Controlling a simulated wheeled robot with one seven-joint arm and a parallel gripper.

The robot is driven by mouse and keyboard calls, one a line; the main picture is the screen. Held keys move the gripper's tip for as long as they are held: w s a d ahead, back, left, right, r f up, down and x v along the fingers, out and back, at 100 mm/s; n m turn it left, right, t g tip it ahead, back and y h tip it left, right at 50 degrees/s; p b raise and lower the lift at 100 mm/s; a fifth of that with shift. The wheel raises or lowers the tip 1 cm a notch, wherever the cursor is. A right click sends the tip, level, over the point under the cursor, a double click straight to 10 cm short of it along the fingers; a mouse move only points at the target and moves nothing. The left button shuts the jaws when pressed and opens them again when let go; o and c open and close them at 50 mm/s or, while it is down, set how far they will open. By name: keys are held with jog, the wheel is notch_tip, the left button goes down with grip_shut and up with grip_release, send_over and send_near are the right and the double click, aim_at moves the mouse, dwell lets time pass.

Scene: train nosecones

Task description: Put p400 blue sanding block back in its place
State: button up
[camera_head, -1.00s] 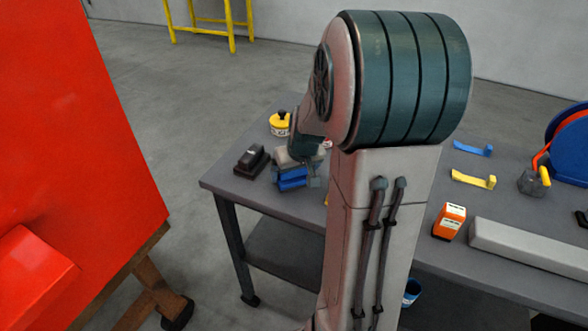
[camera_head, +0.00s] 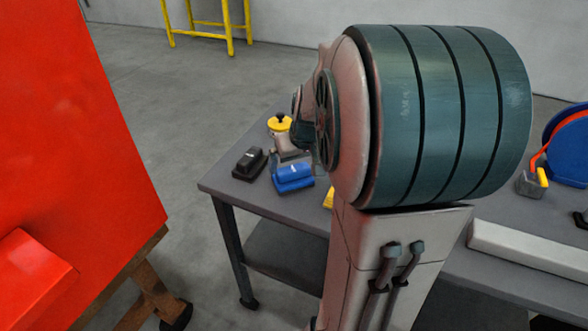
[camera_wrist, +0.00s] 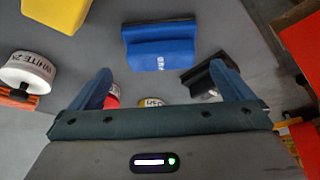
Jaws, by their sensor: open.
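The blue sanding block (camera_head: 292,177) rests on the grey workbench (camera_head: 262,198), near its left end. It also shows in the wrist view (camera_wrist: 160,50), beyond my fingertips and apart from them. A black block of similar shape (camera_head: 249,162) stands just left of it in the head view; it shows at the right in the wrist view (camera_wrist: 208,76). My gripper (camera_wrist: 165,90) is open and empty, its two blue fingers wide apart. In the head view my arm hides much of the bench, and the gripper is mostly hidden behind it.
A yellow-lidded tin (camera_head: 279,123) stands behind the blocks. A yellow object (camera_head: 329,198) lies to their right, partly hidden. A white labelled roll (camera_wrist: 28,72) shows in the wrist view. A long grey bar (camera_head: 530,255) lies farther right. A large red panel (camera_head: 60,130) stands left of the bench.

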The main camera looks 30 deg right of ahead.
jog(key=v, duration=0.5)
jog(key=s+a+f+n+g, duration=0.1)
jog(key=s+a+f, duration=0.1)
jog(key=s+a, duration=1.1)
jog(key=shift+s+a+f+g+y, duration=0.3)
jog(key=shift+s+f+g, duration=0.05)
jog(key=shift+s+g, duration=0.05)
